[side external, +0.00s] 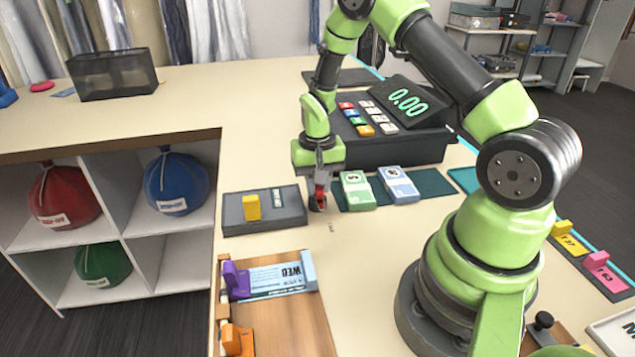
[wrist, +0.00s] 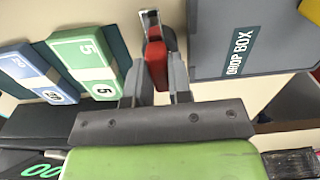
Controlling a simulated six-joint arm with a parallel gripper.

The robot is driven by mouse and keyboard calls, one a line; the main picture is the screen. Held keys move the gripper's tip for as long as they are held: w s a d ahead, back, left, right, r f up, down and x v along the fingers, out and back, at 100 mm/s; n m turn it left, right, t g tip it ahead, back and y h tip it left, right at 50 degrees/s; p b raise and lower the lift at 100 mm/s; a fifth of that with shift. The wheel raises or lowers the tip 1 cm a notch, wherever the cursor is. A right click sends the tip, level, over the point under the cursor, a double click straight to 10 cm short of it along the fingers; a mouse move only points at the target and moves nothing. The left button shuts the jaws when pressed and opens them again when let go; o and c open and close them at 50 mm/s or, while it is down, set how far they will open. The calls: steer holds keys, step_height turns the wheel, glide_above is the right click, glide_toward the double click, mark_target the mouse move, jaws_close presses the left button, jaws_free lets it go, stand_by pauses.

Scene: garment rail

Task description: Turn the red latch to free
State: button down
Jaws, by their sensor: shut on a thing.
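My gripper (side external: 319,180) points down over the counter, just right of the grey drop box (side external: 262,211). In the wrist view, my gripper (wrist: 157,80) has its fingers closed on both sides of a red piece (wrist: 156,62) with a metallic and dark end. The red piece also shows in the side view (side external: 319,194), low at the counter top. I cannot tell whether this red piece is the red latch, or whether it touches the counter. No other red latch is plain in either view. A purple clip (side external: 236,279) and an orange clip (side external: 238,338) are on a wooden tray (side external: 285,330).
A green block (side external: 357,190) and a blue block (side external: 398,185) stand close right of my gripper. The till (side external: 395,148) is behind. Counter (side external: 365,260) in front of my gripper is mostly clear.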

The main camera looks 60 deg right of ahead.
steer(key=c, duration=1)
jaws_free()
steer(key=shift+c, duration=0.2)
step_height(320, 180, up, 10)
steer(key=shift+f, duration=0.15)
steer(key=s+a+r+n+t, duration=0.1)
steer(key=s+a+r+t, duration=0.15)
steer(key=r, duration=0.35)
steer(key=s+a+r+n+t, duration=0.1)
steer(key=s+a+r, duration=0.1)
steer(key=a+r, duration=0.35)
steer(key=s+a+r+n+t+y, duration=0.1)
steer(key=s+a+r+t, duration=0.1)
steer(key=s, duration=0.4)
steer(key=s+a+r+n+t+y, duration=0.1)
steer(key=s+a+r, duration=0.2)
steer(key=s, duration=0.3)
steer(key=shift+a+r+n+t, duration=0.3)
steer(key=shift+r+n+t, duration=0.1)
steer(key=shift+r, duration=0.15)
